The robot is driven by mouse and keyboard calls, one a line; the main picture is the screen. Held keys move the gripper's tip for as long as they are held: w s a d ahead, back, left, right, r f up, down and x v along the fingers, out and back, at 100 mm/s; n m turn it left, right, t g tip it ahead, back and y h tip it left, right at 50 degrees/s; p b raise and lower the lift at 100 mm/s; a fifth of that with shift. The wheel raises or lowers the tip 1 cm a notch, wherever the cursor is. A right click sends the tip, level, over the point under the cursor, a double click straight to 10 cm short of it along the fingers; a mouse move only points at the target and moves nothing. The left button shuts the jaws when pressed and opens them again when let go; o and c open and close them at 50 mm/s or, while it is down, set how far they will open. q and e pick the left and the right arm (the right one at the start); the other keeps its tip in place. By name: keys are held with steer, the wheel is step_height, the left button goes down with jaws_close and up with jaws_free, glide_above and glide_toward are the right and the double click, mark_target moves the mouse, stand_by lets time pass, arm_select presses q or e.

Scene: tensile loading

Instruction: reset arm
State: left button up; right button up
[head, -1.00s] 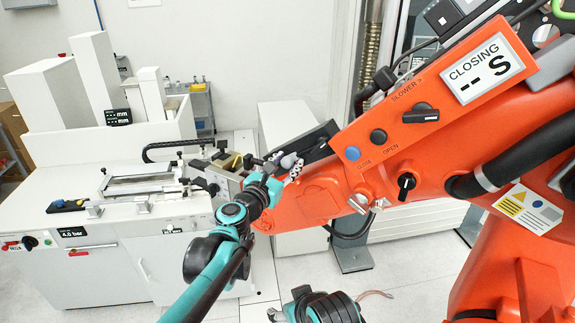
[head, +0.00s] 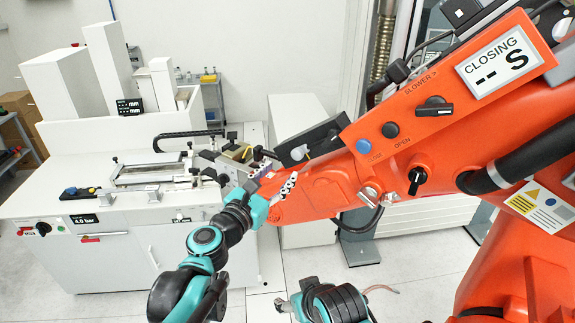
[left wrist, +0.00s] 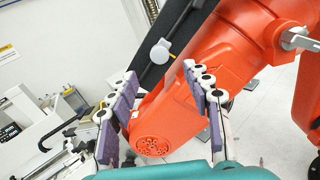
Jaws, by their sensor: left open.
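My left arm comes in from the lower left in the head view. Its left gripper (head: 273,172) is beside the lower end of the orange machine arm (head: 320,190). In the left wrist view, the gripper (left wrist: 160,100) has its two purple-padded fingers spread apart. Nothing is held between them; the orange housing shows behind the gap. Whether a finger touches the housing I cannot tell. A teal and black part of my right arm shows at the bottom of the head view; its gripper is out of sight.
The orange machine carries a panel with a "CLOSING" display (head: 497,66), knobs and buttons. A white bench (head: 110,235) at left bears a metal frame fixture (head: 150,172) and tall white blocks. Open floor shows at bottom centre.

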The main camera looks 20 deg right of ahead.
arm_select(q)
steer(key=shift+s+a, duration=0.45)
steer(key=shift+a, duration=0.1)
steer(key=s+a+f+m+g+y+b, duration=0.1)
steer(key=s+a+f+m+y+b, duration=0.3)
steer(key=a+f+b, duration=0.7)
steer(key=s+a+f+m+g+y+b, duration=0.2)
steer(key=s+a+f+m+y+b, duration=0.3)
steer(key=f, duration=1.9)
steer(key=s+a+f+m+g+y+b, duration=0.1)
steer(key=s+a+f+m+y+b, duration=0.3)
steer(key=s+a+f+m+b, duration=0.5)
steer(key=a+f+m+b, duration=0.6)
steer(key=a+f, duration=0.3)
steer(key=a, duration=0.2)
steer(key=shift+s+a+f+m+g+y+b, duration=0.15)
steer(key=shift+a+f+m+g+y+b, duration=0.2)
steer(key=shift+b, duration=0.45)
steer(key=shift+d, duration=0.1)
